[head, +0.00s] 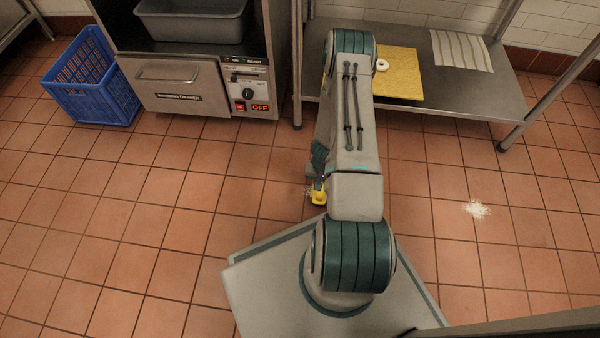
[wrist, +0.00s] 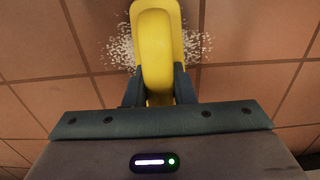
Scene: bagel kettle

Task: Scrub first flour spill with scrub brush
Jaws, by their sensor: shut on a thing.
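A yellow scrub brush (wrist: 155,50) is held between the dark fingers of my gripper (wrist: 158,88) in the wrist view. The brush lies over a white flour spill (wrist: 120,50), which shows on both sides of it on the tiles. I cannot tell whether the bristles touch the floor. My gripper is mostly hidden by my arm there. A second flour spill (head: 476,209) lies on the floor at the right.
A blue crate (head: 92,80) stands on the floor at the upper left. A warming drawer unit (head: 185,85) is beside it. A steel table's lower shelf (head: 450,90) holds a yellow board (head: 400,85) with a white ring and a striped cloth (head: 461,50). Floor at left is clear.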

